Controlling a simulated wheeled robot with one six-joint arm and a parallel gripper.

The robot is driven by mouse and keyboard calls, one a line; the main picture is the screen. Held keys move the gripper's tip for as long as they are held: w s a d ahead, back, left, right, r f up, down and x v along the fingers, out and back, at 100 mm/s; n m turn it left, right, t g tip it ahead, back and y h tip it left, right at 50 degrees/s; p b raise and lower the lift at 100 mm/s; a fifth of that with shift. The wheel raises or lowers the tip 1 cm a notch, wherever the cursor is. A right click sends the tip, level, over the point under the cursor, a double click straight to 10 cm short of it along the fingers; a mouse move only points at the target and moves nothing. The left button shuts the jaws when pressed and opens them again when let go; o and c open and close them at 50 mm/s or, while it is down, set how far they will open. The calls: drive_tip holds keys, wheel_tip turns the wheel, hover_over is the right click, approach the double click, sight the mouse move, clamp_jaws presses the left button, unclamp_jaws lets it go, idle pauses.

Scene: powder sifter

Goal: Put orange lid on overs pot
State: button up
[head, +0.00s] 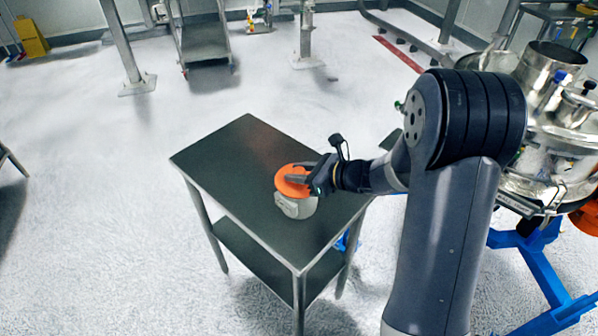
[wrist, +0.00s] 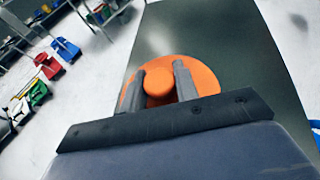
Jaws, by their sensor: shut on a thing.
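The orange lid (head: 287,187) is a round disc with a raised round knob. My gripper (head: 296,177) is shut on the lid's knob; in the wrist view the two grey fingers (wrist: 159,84) stand on either side of the knob, with the lid's disc (wrist: 204,76) around them. The overs pot (head: 296,207) is a pale grey-white round pot standing on the dark table. The lid is at the pot's top and looks slightly tilted; I cannot tell whether it rests fully on the rim. The wrist view hides the pot beneath the lid.
The dark table (head: 240,160) is bare apart from the pot, with free room to its left and back. A steel sifter machine (head: 550,150) on a blue frame (head: 545,275) stands at the right. A steel cart (head: 204,45) stands far behind on the pale floor.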

drive_tip(key=shift+f+b, duration=0.25)
drive_tip(key=shift+b, duration=0.05)
drive_tip(key=o, duration=0.9)
drive_tip(key=shift+o, duration=0.2)
drive_tip(key=shift+r+p, duration=0.45)
drive_tip(key=shift+p, duration=0.05)
drive_tip(key=b+v, duration=0.1)
drive_tip(key=v, duration=1.1)
drive_tip(key=shift+f, duration=0.2)
